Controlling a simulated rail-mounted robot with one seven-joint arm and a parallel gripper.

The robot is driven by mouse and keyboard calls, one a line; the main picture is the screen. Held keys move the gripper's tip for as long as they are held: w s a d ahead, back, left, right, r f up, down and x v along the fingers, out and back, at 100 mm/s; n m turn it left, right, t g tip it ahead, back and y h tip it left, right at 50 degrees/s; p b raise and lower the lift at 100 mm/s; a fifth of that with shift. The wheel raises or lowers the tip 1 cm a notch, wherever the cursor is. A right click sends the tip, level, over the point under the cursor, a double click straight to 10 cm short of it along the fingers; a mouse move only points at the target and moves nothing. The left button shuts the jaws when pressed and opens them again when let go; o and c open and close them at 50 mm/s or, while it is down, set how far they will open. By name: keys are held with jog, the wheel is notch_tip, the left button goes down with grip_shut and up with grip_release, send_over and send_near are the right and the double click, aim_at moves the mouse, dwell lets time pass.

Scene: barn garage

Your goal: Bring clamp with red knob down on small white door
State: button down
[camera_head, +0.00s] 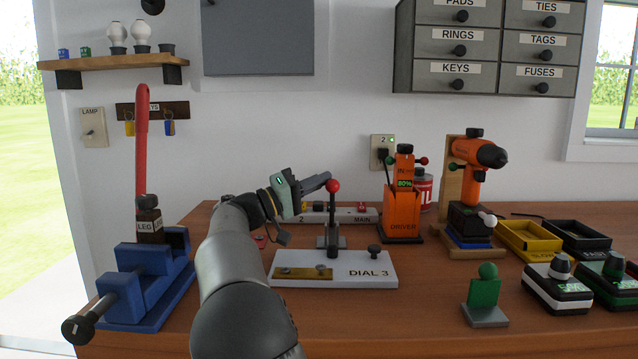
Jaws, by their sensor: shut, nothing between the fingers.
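The clamp stands behind the middle of the bench, its dark lever (333,218) upright with a red ball knob (333,186) on top. The small white door (345,284) lies flat in front of it, marked DIAL 3, with a brass hinge plate (290,272) at the left and a black knob (374,250) at the right. My gripper (326,181) is shut and empty, its tips at the left of the red knob. I cannot tell whether they touch it. My arm comes up from the front and hides part of the bench to the left.
A blue vise (145,285) holding a leg with a red upright part (141,140) stands left. An orange driver (404,210) is at the back, and a green piece on a grey base (486,295) at the front right. Bare bench (420,300) lies between door and green piece.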

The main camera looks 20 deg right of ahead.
jog(key=shift+s+d+f, duration=0.1)
jog(key=shift+s+f, duration=0.15)
jog(key=shift+f, duration=0.1)
jog(key=s+a+r+p, duration=0.1)
jog(key=s+a+r, duration=0.2)
jog(key=s+r, duration=1)
jog(key=shift+a+r+p, duration=0.2)
jog(key=shift+r+p, duration=0.15)
